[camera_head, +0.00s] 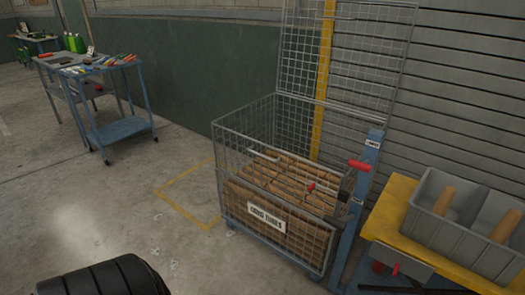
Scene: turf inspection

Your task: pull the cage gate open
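A wire-mesh cage (222,150) stands on the floor in the middle, with a grey metal frame. Its front mesh side carries a white lettered label (266,217). Brown, box-like or tube-like items (285,178) fill it. A red handle (360,165) sits by a blue post (365,180) at the cage's right corner, and a smaller red knob (311,187) shows at the cage's front. A tall mesh panel (345,55) rises upright behind the cage; I cannot tell which panel is the gate. Neither of my grippers is in view.
A yellow-topped stand (395,208) with a grey divided bin (455,225) is close on the right of the cage. A blue cart (122,130) stands at the left. Yellow floor lines (180,208) run left of the cage.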

